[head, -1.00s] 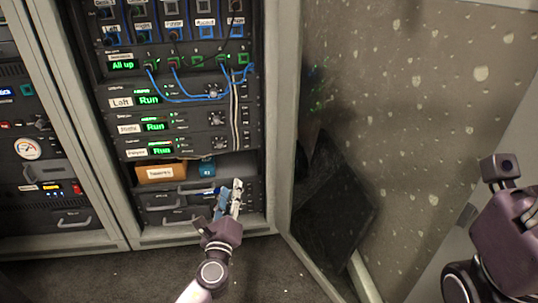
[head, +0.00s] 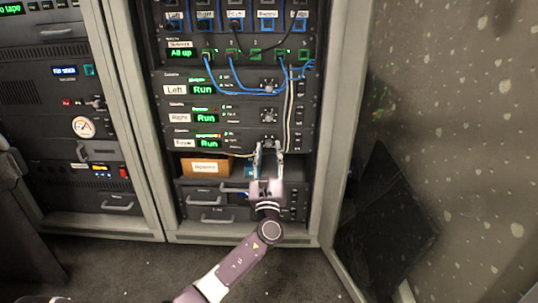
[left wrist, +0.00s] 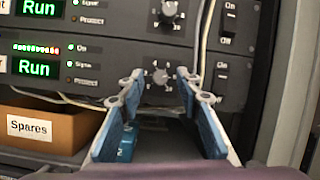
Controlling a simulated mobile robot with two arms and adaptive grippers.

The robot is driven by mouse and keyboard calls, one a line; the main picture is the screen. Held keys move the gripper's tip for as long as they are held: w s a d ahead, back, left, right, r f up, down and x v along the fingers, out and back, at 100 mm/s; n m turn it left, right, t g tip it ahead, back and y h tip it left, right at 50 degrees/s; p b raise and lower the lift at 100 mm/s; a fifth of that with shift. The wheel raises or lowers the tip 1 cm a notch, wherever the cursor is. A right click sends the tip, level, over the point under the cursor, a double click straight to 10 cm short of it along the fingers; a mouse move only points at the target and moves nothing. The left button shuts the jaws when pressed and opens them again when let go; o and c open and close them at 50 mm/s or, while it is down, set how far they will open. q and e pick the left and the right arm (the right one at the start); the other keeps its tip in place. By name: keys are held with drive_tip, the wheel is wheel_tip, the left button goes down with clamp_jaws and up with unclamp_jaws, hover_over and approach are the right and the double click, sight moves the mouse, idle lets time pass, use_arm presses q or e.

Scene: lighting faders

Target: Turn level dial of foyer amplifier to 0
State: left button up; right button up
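The foyer amplifier (head: 240,134) is the lowest of three amplifiers in the open rack, with a "Foyer" label (head: 184,143) and a green "Run" display, which also shows in the left wrist view (left wrist: 38,68). Its level dial (head: 269,143) is a small dark round knob with a scale; it also shows in the left wrist view (left wrist: 161,77). My left gripper (head: 269,150) is open, one finger to each side of the dial. In the left wrist view its blue-padded fingers (left wrist: 159,83) frame the dial without visible contact. The knob's exact setting is too small to read. My right gripper is out of view.
Below the amplifier, an orange "Spares" box (head: 205,167) and a blue item (left wrist: 126,148) sit in an open shelf. Drawers with handles (head: 219,216) are lower. White cables (head: 290,110) run just right of the dials. An open rack door (head: 345,215) stands at right.

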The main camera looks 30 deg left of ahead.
use_arm(q)
drive_tip(key=shift+c, duration=0.3)
clamp_jaws()
drive_tip(key=shift+n, duration=0.4)
